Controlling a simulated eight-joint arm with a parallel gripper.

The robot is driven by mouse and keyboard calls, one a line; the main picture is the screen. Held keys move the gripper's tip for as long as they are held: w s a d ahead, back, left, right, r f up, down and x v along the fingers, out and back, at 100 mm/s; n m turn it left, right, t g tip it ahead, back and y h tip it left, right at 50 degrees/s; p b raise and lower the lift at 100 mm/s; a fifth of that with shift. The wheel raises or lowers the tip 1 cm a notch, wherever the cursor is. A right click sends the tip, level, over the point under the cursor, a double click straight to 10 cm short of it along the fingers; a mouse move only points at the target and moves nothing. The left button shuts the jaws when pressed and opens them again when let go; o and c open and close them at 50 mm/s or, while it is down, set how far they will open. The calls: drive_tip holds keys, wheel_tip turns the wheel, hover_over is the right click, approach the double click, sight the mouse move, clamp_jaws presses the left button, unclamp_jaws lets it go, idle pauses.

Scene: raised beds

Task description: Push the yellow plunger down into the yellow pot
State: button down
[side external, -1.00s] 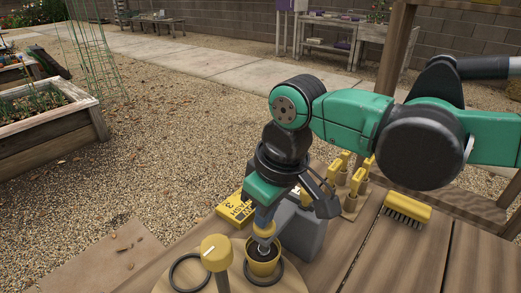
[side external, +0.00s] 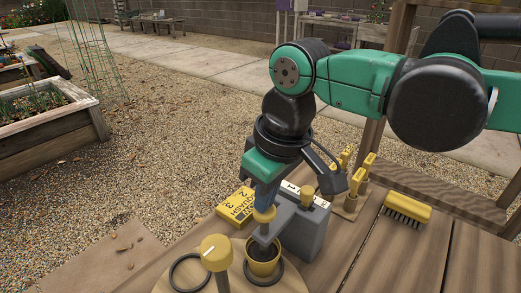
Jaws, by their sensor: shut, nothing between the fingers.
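The yellow pot (side external: 262,266), with dark fill inside, stands on a round wooden board in the side external view. The yellow plunger (side external: 264,214) is above it, its cap over a grey bracket that reaches out from a grey box. The cap stands clear of the pot's rim; I cannot tell where the plunger's lower end is. My gripper (side external: 266,204) is shut, pointing down, with its blue tips at the top of the plunger's cap. Whether they touch is not clear.
The grey box (side external: 307,241) stands close to the right. A yellow-headed post (side external: 216,254) and a dark ring (side external: 187,271) are at the front left. Several yellow-handled tools and a yellow brush (side external: 407,208) are at the right.

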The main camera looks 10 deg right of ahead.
wheel_tip(320, 180, up, 8)
idle(1.0)
drive_tip(key=shift+f, duration=0.15)
drive_tip(key=w+d+f+m+t, duration=0.1)
drive_tip(key=d+m, duration=0.1)
drive_tip(key=d, duration=0.7)
drive_tip(key=d+f+m+t, duration=0.1)
drive_tip(key=d+m+t, duration=0.15)
drive_tip(key=d, duration=0.55)
drive_tip(key=s+d+f+m+t, duration=0.1)
drive_tip(key=s+d+f+m, duration=0.1)
drive_tip(key=d, duration=0.4)
drive_tip(key=s+d+f+m+t+h, duration=0.1)
drive_tip(key=s+d+f+m, duration=0.1)
drive_tip(key=s+d+f, duration=0.2)
wheel_tip(320, 180, down, 2)
drive_tip(key=d, duration=0.3)
drive_tip(key=shift+h, duration=0.3)
